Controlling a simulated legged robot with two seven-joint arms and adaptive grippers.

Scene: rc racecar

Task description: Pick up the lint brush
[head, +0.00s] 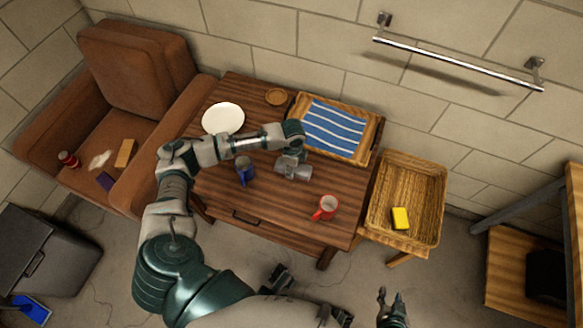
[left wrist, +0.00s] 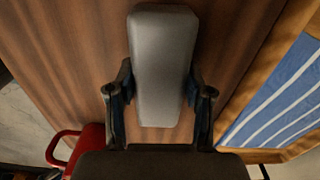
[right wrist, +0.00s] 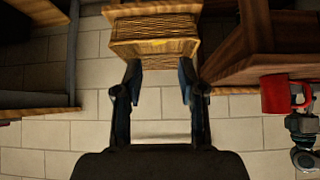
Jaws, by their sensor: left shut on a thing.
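The lint brush appears as a grey, blocky, tapered thing (left wrist: 162,65) in the left wrist view. In the head view it is small and grey (head: 301,172) over the middle of the wooden table (head: 275,208). My left gripper (left wrist: 160,88) has a finger on each side of it and is shut on it.
On the table are a blue mug (head: 244,172), a red mug (head: 325,208), a white plate (head: 223,118), a brown coaster (head: 276,97) and a tray with a striped blue cloth (head: 333,128). A wicker basket (head: 425,178) with a yellow sponge (head: 400,218) stands at right.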

